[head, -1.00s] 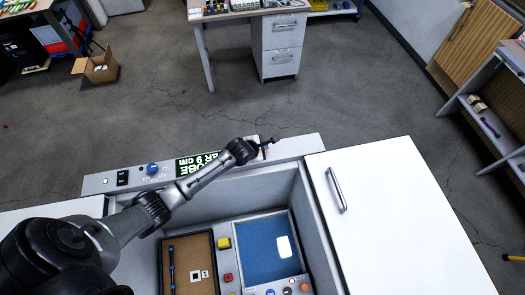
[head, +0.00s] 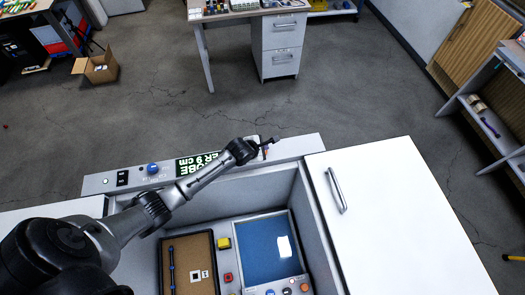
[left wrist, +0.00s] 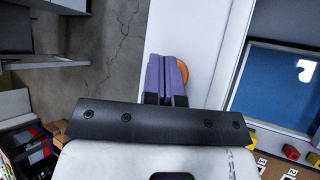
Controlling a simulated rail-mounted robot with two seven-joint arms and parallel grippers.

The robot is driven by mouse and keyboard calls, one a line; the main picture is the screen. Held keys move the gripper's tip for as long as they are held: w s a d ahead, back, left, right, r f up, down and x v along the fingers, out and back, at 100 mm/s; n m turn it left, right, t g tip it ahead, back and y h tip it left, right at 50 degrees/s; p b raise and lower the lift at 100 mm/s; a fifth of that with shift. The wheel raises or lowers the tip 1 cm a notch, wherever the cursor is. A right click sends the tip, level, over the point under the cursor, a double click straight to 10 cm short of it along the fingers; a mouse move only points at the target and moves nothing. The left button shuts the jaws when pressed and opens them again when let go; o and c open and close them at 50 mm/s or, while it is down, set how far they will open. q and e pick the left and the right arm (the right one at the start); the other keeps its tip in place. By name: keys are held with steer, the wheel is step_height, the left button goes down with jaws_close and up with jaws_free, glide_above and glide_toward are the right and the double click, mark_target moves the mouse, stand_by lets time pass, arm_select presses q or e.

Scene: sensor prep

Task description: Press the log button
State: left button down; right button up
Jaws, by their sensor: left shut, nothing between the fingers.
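My left gripper (head: 267,147) reaches across the sunken bay to the right part of the raised far ledge (head: 295,146). Its two purple fingers (left wrist: 167,76) are together with nothing between them. In the left wrist view a round orange part (left wrist: 183,72), which may be a button, shows behind the fingers. They hide most of it, and I cannot tell whether they touch it. No label reading "log" is legible. In the head view an orange round control (head: 304,287) is on the bay's near panel. My right gripper is out of view.
The ledge carries a blue knob (head: 152,169), a black switch (head: 122,178) and a lit display (head: 197,162) partly covered by my arm. The bay holds a blue panel (head: 265,255), a cork tray (head: 190,290), a yellow block (head: 224,243) and a red block (head: 228,277). A white cover (head: 400,220) lies right.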

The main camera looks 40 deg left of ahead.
arm_select(q)
steer(key=shift+f, duration=0.15)
stand_by(0.4)
steer(key=shift+f, duration=0.25)
